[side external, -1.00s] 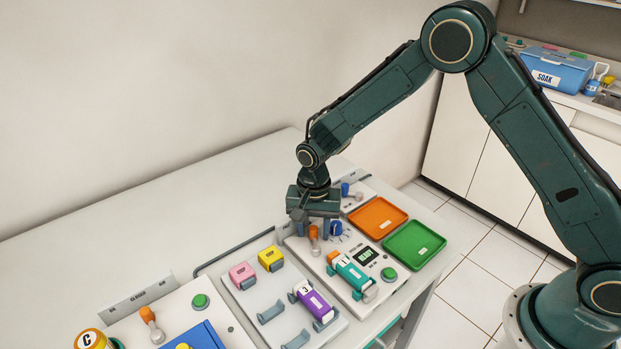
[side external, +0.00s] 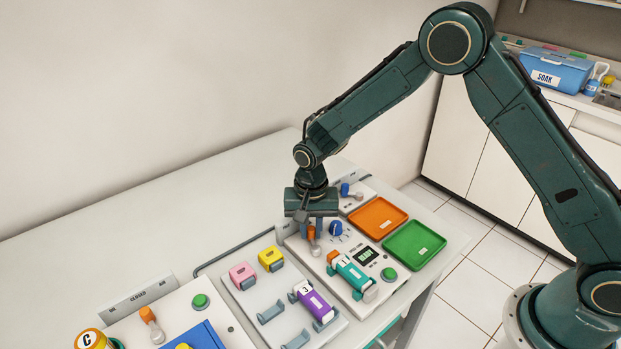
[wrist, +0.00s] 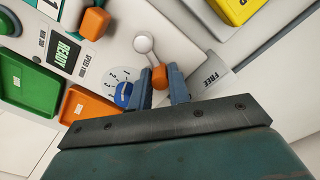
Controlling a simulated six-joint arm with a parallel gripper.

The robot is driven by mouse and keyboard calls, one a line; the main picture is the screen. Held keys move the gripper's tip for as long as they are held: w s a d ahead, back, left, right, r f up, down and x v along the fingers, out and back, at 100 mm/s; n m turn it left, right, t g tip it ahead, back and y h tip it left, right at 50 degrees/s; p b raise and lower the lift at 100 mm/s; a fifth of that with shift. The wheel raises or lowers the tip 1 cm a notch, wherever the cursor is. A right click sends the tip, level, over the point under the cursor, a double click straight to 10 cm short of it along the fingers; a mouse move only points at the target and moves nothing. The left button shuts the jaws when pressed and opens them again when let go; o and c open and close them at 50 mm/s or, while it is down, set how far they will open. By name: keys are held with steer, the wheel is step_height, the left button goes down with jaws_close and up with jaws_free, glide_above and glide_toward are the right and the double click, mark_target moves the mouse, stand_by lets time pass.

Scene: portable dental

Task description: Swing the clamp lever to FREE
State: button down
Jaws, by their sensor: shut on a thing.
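The clamp lever has an orange grip (wrist: 159,77) and a pale round pivot (wrist: 144,42). In the wrist view my gripper (wrist: 163,80) has its two blue-grey fingers on either side of the orange grip, shut on it. The lever lies toward the plate marked FREE (wrist: 213,77), which is just right of the fingers. In the side view my gripper (side external: 312,232) is low over the panel with the orange grip between its fingers. The lever's pale pivot (side external: 315,250) shows just below them.
A blue dial (side external: 336,228) is close beside my gripper. Orange (side external: 378,216) and green (side external: 414,245) trays lie to the right. A teal handpiece (side external: 352,273) with an orange end is in front. A rack with pink, yellow and purple pieces (side external: 314,300) is to the left.

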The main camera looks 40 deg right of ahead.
steer(key=n, duration=0.2)
steer(key=a+n, duration=0.1)
steer(key=n, duration=0.1)
steer(key=a+n, duration=0.1)
steer(key=n, duration=0.1)
steer(key=shift+w, duration=0.15)
steer(key=n, duration=0.1)
steer(key=a+n, duration=0.1)
steer(key=n, duration=0.1)
steer(key=shift+a+n, duration=0.1)
steer(key=shift+n, duration=0.2)
steer(key=shift+s+a+r+n, duration=0.1)
steer(key=shift+s+a+n, duration=0.1)
steer(key=shift+n, duration=0.5)
steer(key=shift+s+a+n, duration=0.2)
steer(key=shift+n, duration=0.5)
steer(key=c, duration=1.3)
jaws_free()
steer(key=shift+r, duration=0.1)
step_height(320, 180, up, 14)
steer(key=shift+f, duration=0.25)
